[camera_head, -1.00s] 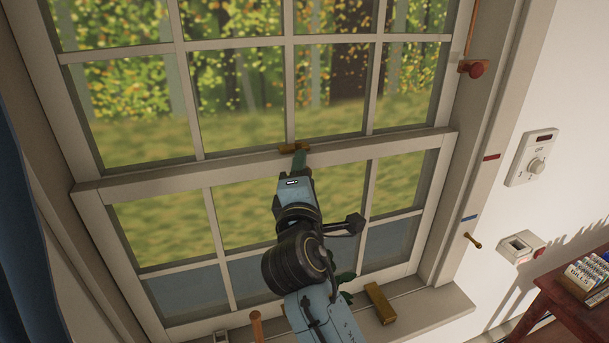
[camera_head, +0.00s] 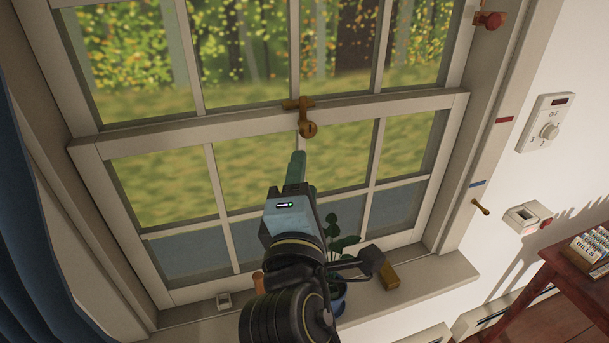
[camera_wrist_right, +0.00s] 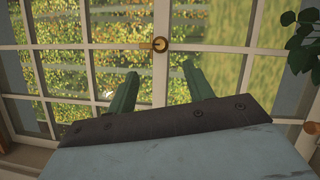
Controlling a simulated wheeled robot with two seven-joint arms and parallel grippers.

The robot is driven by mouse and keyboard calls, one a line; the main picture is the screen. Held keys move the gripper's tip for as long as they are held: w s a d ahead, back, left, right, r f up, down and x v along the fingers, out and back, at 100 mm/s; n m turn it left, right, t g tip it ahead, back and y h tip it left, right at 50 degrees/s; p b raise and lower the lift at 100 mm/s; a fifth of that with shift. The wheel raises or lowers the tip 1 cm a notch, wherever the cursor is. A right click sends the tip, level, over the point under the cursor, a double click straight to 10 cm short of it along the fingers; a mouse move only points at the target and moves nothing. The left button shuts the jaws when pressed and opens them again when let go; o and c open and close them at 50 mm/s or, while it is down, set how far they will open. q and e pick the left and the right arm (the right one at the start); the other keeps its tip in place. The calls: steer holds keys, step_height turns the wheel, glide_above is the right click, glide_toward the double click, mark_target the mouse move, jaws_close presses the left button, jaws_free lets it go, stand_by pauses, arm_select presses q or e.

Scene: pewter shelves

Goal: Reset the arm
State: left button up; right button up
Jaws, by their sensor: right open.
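My right gripper (camera_head: 298,160) is in front of the sash window, just below the brass latch (camera_head: 307,128) on the window's middle rail (camera_head: 230,127). In the right wrist view its two green fingers (camera_wrist_right: 158,80) are spread apart with nothing between them. The latch also shows in the wrist view (camera_wrist_right: 160,44), beyond the fingertips and apart from them. My left gripper is in neither view.
A potted plant (camera_head: 340,245) on the window sill (camera_head: 420,280) is partly hidden behind my right arm. A brass block (camera_head: 388,275) lies on the sill. A wooden table (camera_head: 575,270) with a card box stands at the right. A blue curtain (camera_head: 30,240) hangs at the left.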

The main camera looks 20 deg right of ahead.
steer(key=s+d+f+m+g+y, duration=0.1)
steer(key=s+d+f+m+g, duration=0.15)
steer(key=f, duration=0.45)
steer(key=s+d+f+m+g+y, duration=0.1)
steer(key=d+f+m+g, duration=0.15)
steer(key=f, duration=0.35)
steer(key=s+d+f+m+g+y, duration=0.1)
steer(key=s+d+f+m+g, duration=0.15)
steer(key=f, duration=0.45)
steer(key=s+d+f+m+g+y, duration=0.4)
steer(key=s+f+m+g, duration=0.3)
steer(key=s+f, duration=0.55)
steer(key=s+f+g+b, duration=0.1)
steer(key=s+f+b, duration=0.15)
steer(key=f, duration=1.15)
steer(key=s+f+b, duration=0.1)
steer(key=f+b, duration=0.3)
steer(key=f, duration=1.1)
steer(key=s+d+f+b, duration=0.1)
steer(key=s+f+b, duration=0.1)
steer(key=s+f, duration=0.6)
steer(key=s+d+f+g+b, duration=0.1)
steer(key=s+f+b, duration=0.2)
steer(key=s+f, duration=0.4)
step_height(320, 180, down, 5)
steer(key=shift+s+d+r+h, duration=0.2)
steer(key=shift+s+d+h, duration=0.1)
steer(key=shift+s+d, duration=0.1)
